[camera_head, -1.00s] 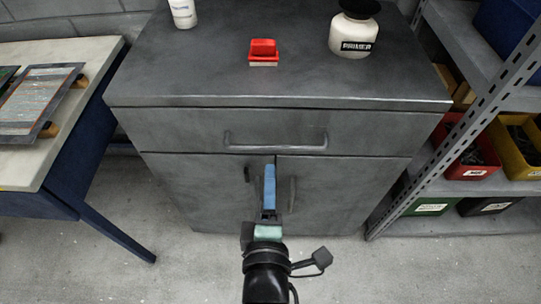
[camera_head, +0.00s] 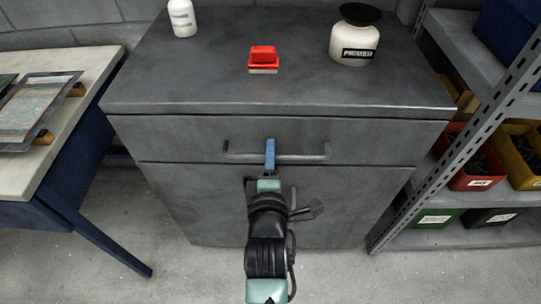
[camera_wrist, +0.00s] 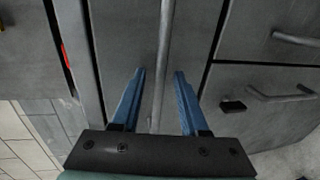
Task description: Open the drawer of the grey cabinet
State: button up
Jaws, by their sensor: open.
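The grey cabinet (camera_head: 390,190) stands straight ahead, with its wide drawer (camera_head: 180,132) shut below the top. The drawer's bar handle (camera_head: 305,154) runs level across the drawer front. My gripper (camera_head: 270,146) is at the middle of this handle, its blue fingers pointing at the drawer front. In the wrist view the handle (camera_wrist: 166,40) runs upright between the two open fingers of my gripper (camera_wrist: 159,74), with a gap on both sides. I cannot tell whether any finger touches it. My arm hides part of the doors below.
A white bottle (camera_head: 182,18), a red-topped block (camera_head: 263,58) and a primer bottle (camera_head: 354,40) stand on the cabinet top. A workbench (camera_head: 75,110) is at the left. A metal shelf (camera_head: 480,115) with coloured bins stands close at the right. The floor in front is clear.

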jog(key=shift+w, duration=0.35)
jog(key=shift+c, duration=0.3)
grip_shut()
dwell(1.0)
